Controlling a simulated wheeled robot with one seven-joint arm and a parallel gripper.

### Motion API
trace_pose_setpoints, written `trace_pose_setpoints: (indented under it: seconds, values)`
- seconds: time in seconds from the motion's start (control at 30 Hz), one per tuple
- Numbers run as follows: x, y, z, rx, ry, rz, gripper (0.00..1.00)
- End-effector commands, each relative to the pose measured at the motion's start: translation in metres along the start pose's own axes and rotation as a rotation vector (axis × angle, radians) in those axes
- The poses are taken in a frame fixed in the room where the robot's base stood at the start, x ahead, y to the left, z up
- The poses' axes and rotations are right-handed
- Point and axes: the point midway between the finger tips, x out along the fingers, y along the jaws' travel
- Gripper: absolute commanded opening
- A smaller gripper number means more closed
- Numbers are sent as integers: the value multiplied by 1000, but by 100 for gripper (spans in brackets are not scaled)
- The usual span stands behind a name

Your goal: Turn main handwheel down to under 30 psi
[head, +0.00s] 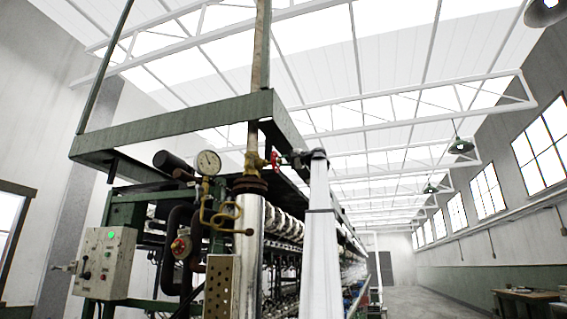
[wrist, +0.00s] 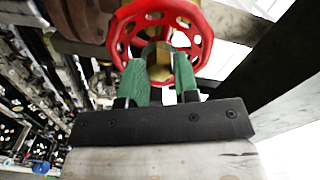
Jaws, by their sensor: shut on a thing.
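The red handwheel (head: 275,161) is on a brass valve beside the upright pipe in the head view. It fills the top of the wrist view (wrist: 201,30), with a brass hub (wrist: 158,62) at its middle. My gripper (head: 288,159) reaches it from the right. In the wrist view, the green fingers of my gripper (wrist: 160,75) are shut at the wheel's middle, one on each side of the brass hub. The round pressure gauge (head: 208,162) stands left of the pipe with a white face. Its reading is too small to tell.
A second, smaller red handwheel (head: 180,247) sits lower on dark pipes. A grey control box (head: 104,262) with a green light stands at the left. A green steel beam (head: 180,122) runs just above the valve. The aisle floor (head: 435,300) at the right looks clear.

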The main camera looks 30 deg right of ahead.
Motion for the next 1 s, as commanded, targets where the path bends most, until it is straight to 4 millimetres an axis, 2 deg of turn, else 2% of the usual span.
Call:
trace_pose_setpoints:
  seconds: [1.0]
  values:
    - [0,1,0,1147,0,2,5]
